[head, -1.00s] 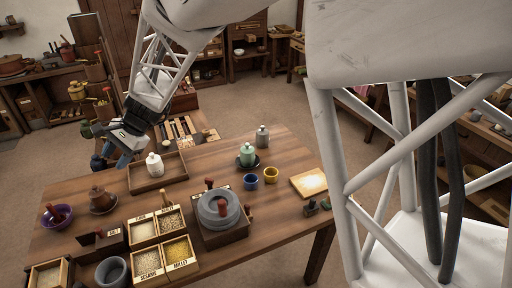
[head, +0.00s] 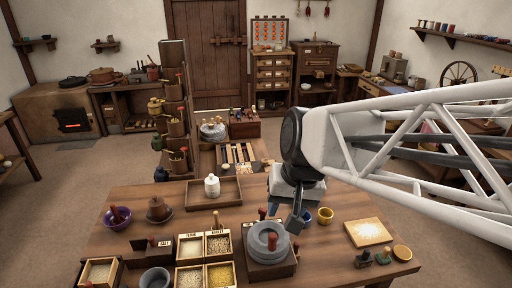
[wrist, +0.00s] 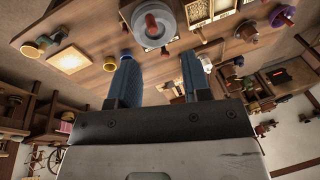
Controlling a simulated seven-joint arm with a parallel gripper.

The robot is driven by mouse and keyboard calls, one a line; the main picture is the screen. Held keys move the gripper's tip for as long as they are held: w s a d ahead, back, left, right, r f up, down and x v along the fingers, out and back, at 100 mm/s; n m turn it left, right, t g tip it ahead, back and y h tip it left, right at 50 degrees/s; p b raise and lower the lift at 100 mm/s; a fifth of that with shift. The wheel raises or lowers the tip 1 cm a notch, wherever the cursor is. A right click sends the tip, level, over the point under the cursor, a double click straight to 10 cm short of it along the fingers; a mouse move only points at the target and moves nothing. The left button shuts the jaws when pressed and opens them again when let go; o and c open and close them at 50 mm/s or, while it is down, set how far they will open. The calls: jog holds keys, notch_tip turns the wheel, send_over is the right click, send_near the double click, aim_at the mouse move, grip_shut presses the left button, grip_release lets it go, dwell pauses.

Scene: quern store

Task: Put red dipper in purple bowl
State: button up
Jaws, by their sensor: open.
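The purple bowl (head: 122,222) stands at the left of the table, with a short red thing (head: 113,211) upright in it; I cannot tell whether this is the red dipper. The bowl also shows in the wrist view (wrist: 279,20), at the upper right. Other red handles stand at the salt box (head: 150,241) and on the stone quern (head: 268,236). My gripper (head: 294,218) hangs just behind and right of the quern, well right of the bowl. In the wrist view its blue fingers (wrist: 158,76) are apart, with nothing between them.
Grain boxes (head: 205,262) stand left of the quern. A wooden tray with a white jar (head: 212,186) lies behind. A yellow cup (head: 325,215) and a floured board (head: 368,232) are at the right. My gripper and arm hide part of the table's back right.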

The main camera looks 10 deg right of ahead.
jog(key=s+d+n+h, duration=0.1)
jog(key=s+d+h, duration=0.1)
jog(key=s+d, duration=0.3)
jog(key=shift+s+f+n+t, duration=0.3)
jog(key=shift+s+f+t, duration=0.1)
jog(key=shift+s, duration=0.5)
dwell(0.5)
